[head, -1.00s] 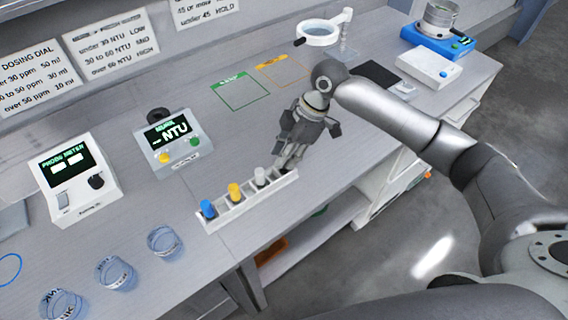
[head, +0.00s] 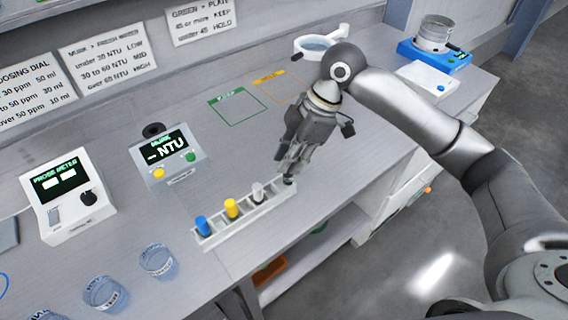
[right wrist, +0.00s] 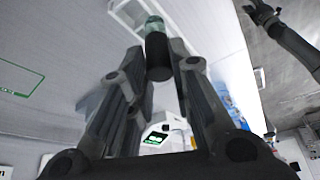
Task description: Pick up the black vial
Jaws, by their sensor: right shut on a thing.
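The black vial shows in the right wrist view (right wrist: 159,60), with a dark cap and a greenish glass body, between the fingers of my right gripper (right wrist: 152,85). In the head view, my right gripper (head: 289,172) is shut on it at the right end of the white rack (head: 212,241). The black cap (head: 289,181) shows just at the fingertips; the fingers hide most of the vial. I cannot tell whether its bottom is clear of the rack. My left gripper (right wrist: 262,12) shows small and dark at the top right of the wrist view; its jaws are unclear.
Blue (head: 202,225), yellow (head: 231,207) and grey-white (head: 257,191) capped vials stand in the rack. The NTU meter (head: 172,155) and probe meter (head: 66,195) stand to the left. Several glass beakers (head: 158,262) stand at lower left. The green outlined square (head: 238,107) is empty.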

